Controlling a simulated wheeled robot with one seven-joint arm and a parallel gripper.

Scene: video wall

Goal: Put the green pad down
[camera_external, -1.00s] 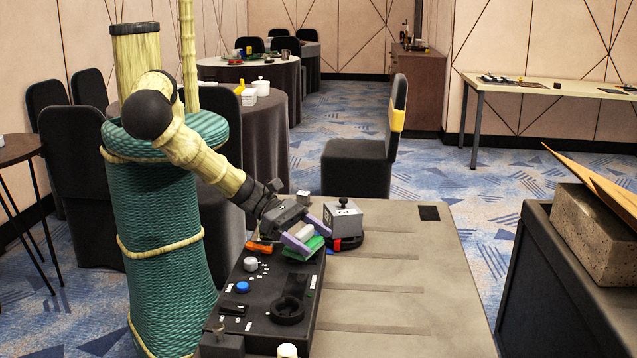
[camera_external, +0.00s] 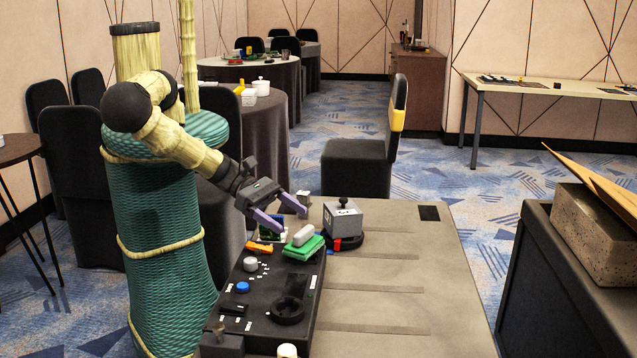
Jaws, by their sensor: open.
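The green pad (camera_external: 298,251) lies flat on the far end of the black control panel (camera_external: 256,312), near its right edge.
A grey box with a black knob (camera_external: 342,220) stands right of the pad, with a red and black item at its foot. An orange item (camera_external: 259,247) lies left of the pad. A small board (camera_external: 272,229) stands behind. The table's right part (camera_external: 400,280) is clear.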

